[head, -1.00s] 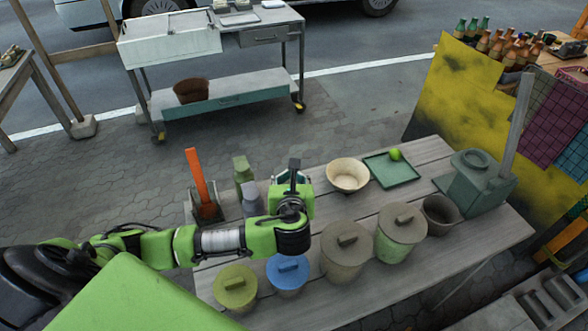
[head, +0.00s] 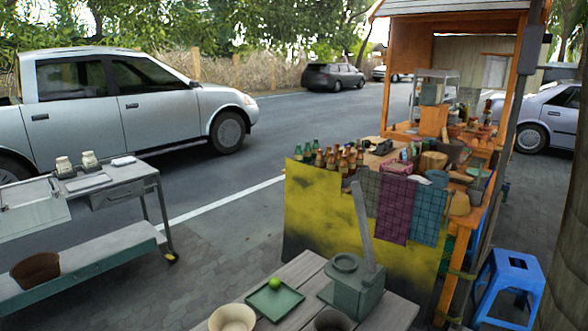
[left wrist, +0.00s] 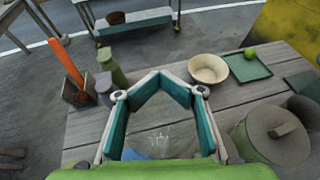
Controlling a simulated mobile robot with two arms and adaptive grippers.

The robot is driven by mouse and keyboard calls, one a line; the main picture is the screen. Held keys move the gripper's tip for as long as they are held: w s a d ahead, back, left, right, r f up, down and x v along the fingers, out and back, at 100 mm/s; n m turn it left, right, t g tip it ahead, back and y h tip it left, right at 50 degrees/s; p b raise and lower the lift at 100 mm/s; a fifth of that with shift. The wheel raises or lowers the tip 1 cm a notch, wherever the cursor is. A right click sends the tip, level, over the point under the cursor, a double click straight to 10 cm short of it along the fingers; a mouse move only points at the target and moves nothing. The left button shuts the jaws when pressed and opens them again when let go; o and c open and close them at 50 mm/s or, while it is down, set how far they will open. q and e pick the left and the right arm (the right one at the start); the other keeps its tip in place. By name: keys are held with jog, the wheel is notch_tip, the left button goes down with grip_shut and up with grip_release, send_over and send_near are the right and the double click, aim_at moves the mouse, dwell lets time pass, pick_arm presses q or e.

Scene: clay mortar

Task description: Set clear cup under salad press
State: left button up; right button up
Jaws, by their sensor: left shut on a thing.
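My left gripper (left wrist: 159,76) shows in the left wrist view, with its teal-padded fingers closed in a ring around a see-through object. This looks like the clear cup (left wrist: 160,142); its outline is faint and the near part is hidden by the gripper. It is above the wooden table. The salad press appears to be the grey-green box (head: 356,294) with a round top and a tall slanted lever, at the table's far right in the head view. Its base is partly hidden. My right gripper is in neither view.
A green tray (head: 262,310) with a lime (head: 274,284) lies left of the press. A pale bowl (head: 232,319) and a dark pot (head: 333,321) stand near it. A lidded pot (left wrist: 276,135) stands right of my left gripper. A yellow board (head: 312,213) rises behind the table.

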pick_arm(q)
jog(key=s+r+m+t+h, duration=0.1)
jog(key=s+r, duration=0.2)
jog(key=s, duration=0.4)
jog(key=shift+s+r+h, duration=0.2)
jog(key=shift+r+h, duration=0.1)
jog(key=shift+r, duration=0.1)
dwell(0.3)
jog(key=shift+r, duration=0.1)
